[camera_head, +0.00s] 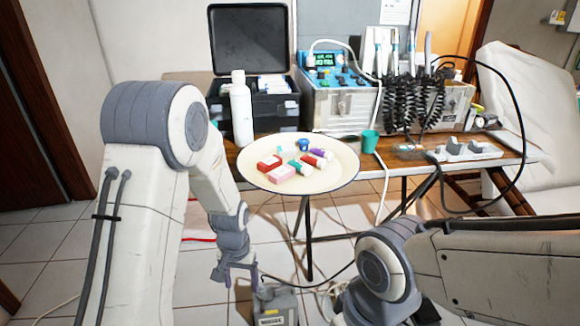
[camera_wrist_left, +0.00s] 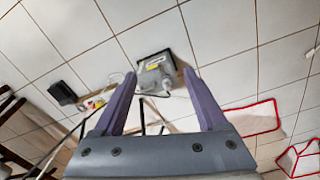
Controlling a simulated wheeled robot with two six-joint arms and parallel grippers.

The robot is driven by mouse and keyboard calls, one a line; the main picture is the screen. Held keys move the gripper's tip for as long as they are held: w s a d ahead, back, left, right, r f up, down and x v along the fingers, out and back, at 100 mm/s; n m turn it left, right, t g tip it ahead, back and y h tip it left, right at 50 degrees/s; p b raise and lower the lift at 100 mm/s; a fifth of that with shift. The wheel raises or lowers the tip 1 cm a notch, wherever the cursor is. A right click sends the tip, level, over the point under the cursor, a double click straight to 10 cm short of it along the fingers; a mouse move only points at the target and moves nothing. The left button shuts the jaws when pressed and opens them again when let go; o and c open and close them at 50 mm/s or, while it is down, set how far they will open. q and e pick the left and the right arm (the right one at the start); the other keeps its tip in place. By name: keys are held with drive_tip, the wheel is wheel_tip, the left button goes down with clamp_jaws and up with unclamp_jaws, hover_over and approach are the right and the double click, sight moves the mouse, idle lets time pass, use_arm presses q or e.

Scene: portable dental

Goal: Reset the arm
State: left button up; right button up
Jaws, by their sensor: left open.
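My left arm comes in from the left in the head view and bends downward. Its gripper (camera_head: 234,274) hangs low over the tiled floor, in front of the table and clear of it. In the left wrist view the two purple fingers of this gripper (camera_wrist_left: 162,100) are spread apart with nothing between them touching them. Beyond them a grey box-shaped device (camera_wrist_left: 154,73) lies on the floor; it also shows in the head view (camera_head: 275,305). My right arm crosses the lower right of the head view, and its gripper is out of the picture.
A round cream tray (camera_head: 336,178) holds several small coloured boxes and bottles. Behind it stand a white bottle (camera_head: 241,110), an open black case (camera_head: 275,108) and a dental unit (camera_head: 340,105) with coiled black hoses. A teal cup (camera_head: 370,142) stands right of the tray. Cables lie on the floor.

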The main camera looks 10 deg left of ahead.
use_arm(q)
drive_tip(key=s+d+r+m, duration=0.3)
drive_tip(key=s+d+r, duration=0.4)
drive_tip(key=d+r, duration=0.35)
drive_tip(key=s+d+r+m+h+p, duration=0.1)
drive_tip(key=s+d+r+m, duration=0.1)
drive_tip(key=s+r, duration=0.35)
drive_tip(key=s+d+r+m, duration=0.1)
drive_tip(key=s+r+m, duration=0.1)
drive_tip(key=s, duration=0.7)
wheel_tip(320, 180, up, 31)
drive_tip(key=p, duration=3.1)
drive_tip(key=shift+w, duration=0.15)
